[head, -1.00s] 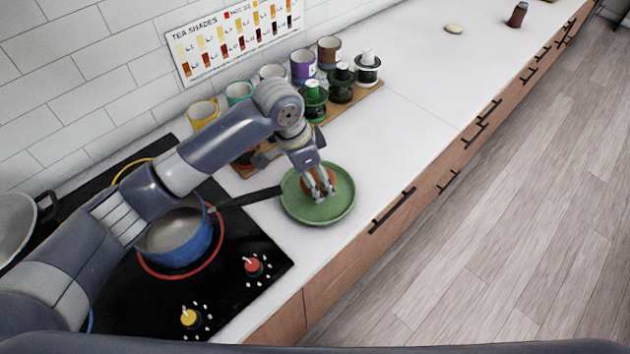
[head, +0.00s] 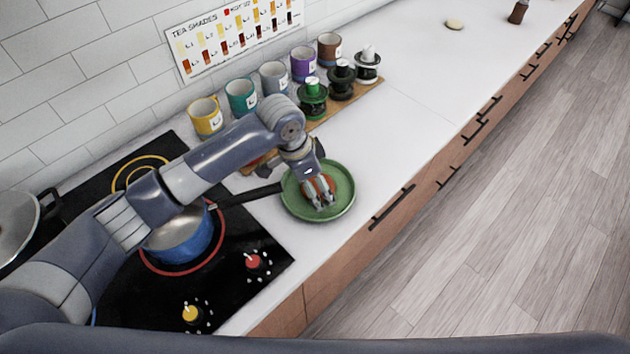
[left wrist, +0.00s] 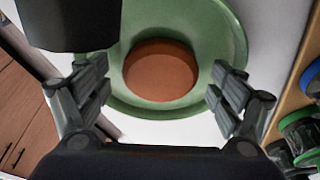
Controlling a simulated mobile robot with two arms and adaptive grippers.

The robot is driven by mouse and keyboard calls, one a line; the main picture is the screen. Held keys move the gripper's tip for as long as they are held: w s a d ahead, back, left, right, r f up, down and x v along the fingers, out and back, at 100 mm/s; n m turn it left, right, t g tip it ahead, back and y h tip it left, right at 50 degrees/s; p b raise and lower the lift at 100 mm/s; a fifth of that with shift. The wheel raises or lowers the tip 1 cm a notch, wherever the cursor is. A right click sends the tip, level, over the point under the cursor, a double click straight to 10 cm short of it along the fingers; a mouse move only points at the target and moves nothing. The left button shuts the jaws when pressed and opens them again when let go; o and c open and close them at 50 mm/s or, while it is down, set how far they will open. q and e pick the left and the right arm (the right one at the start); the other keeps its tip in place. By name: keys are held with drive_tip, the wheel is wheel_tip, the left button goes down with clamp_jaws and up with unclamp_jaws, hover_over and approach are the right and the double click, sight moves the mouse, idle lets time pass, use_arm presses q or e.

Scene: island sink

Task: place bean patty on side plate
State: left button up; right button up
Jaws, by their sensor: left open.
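The bean patty (left wrist: 161,72) is a round brown disc. It lies on the green side plate (left wrist: 229,45), a little off its middle in the left wrist view. In the head view the patty (head: 320,186) is partly hidden by my left gripper, and the plate (head: 341,200) sits on the white counter beside the stove. My left gripper (head: 320,207) is over the plate. Its two fingers (left wrist: 160,102) are spread wide to either side of the patty with visible gaps, so it is open. My right gripper is not in view.
A blue pan (head: 180,241) stands on the black stove, its dark handle reaching close to the plate. Several mugs and a wooden board (head: 357,100) with lidded jars line the wall. The counter (head: 425,85) beyond the plate is mostly clear.

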sight(303, 190)
use_arm(q)
drive_tip(key=b+v, duration=0.1)
drive_tip(key=v, duration=1.1)
drive_tip(key=shift+r+b, duration=0.2)
drive_tip(key=shift+b, duration=0.2)
drive_tip(key=shift+s+d+f, duration=0.1)
